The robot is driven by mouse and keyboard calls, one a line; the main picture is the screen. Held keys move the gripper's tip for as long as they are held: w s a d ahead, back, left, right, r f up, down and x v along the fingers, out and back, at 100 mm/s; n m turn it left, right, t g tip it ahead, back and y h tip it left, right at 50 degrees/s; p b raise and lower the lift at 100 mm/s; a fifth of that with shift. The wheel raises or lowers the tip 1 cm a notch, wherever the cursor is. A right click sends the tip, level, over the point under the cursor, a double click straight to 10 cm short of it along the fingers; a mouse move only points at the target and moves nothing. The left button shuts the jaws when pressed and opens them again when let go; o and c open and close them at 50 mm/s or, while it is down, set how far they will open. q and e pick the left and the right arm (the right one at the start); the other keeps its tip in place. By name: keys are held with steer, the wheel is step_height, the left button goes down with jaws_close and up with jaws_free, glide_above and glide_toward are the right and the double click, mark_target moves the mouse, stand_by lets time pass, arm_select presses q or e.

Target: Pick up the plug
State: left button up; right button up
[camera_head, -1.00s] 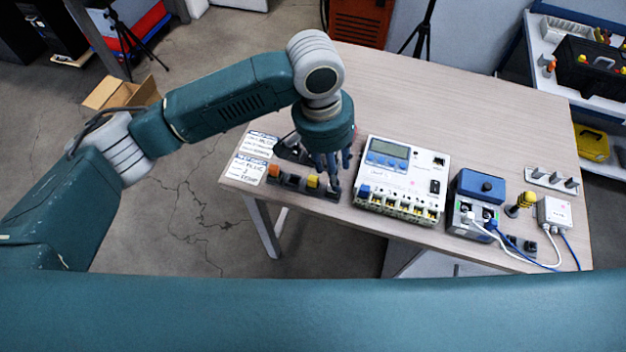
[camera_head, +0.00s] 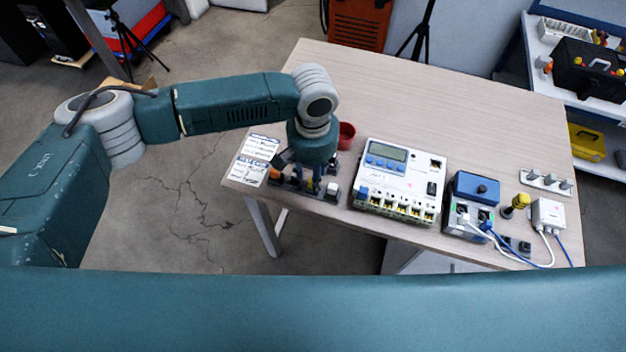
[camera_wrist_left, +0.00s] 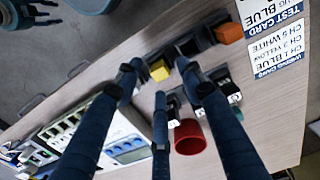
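A row of plugs sits in a dark holder near the table's left front edge. An orange plug (camera_head: 275,171) is at its left end; the orange plug also shows in the left wrist view (camera_wrist_left: 229,33). My left gripper (camera_head: 303,181) points down over the holder. In the left wrist view its three fingers (camera_wrist_left: 160,82) are spread, with the yellow plug between and beyond the tips. I see nothing held. My right gripper is not in view.
A red cup (camera_head: 346,135) stands behind the gripper. Two label cards (camera_head: 256,158) lie left of the holder. A white meter box (camera_head: 398,180), a blue-topped socket box (camera_head: 472,200) and a cabled white box (camera_head: 548,213) stand to the right. The table's back is clear.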

arm_select(q)
steer(key=shift+f, duration=0.9)
steer(key=shift+c, duration=0.5)
jaws_close()
steer(key=shift+r, duration=0.15)
